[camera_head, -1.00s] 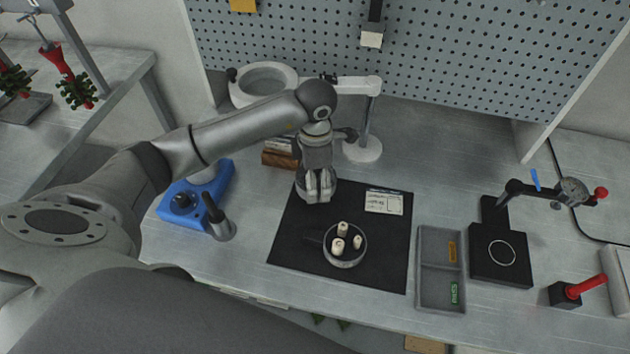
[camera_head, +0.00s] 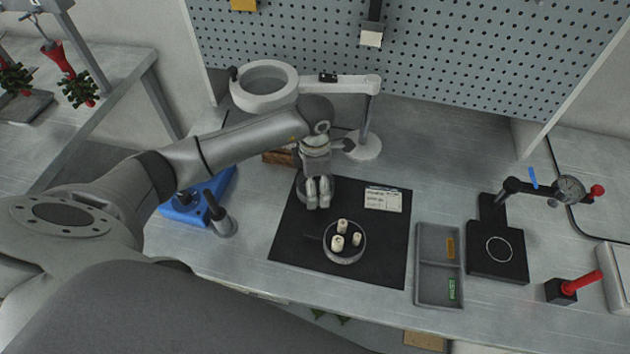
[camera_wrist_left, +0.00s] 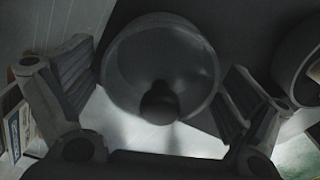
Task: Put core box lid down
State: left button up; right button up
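The round grey core box lid (camera_wrist_left: 190,70) fills the middle of the left wrist view, with a dark knob at its centre. In the head view the lid (camera_head: 302,191) is at the back left corner of the black mat, mostly hidden behind my fingers. My left gripper (camera_head: 318,205) is over it. In the left wrist view its fingers (camera_wrist_left: 160,105) are spread on either side of the knob, with gaps to it. The round core box (camera_head: 344,256) stands on the mat with several pale pieces inside. My right gripper is out of view.
The black mat (camera_head: 285,245) has a paper label (camera_head: 383,199) at its back right. A grey divided tray (camera_head: 438,298) and a black gauge stand (camera_head: 497,265) are to the right. A lamp with a white foot (camera_head: 364,147) and a blue device (camera_head: 190,208) are near my left arm.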

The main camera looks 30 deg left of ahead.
pick_arm(q)
jog(key=shift+r, duration=0.2)
notch_tip(320, 180, up, 12)
jog(key=shift+b, duration=1.1)
jog(key=shift+s+f, duration=0.1)
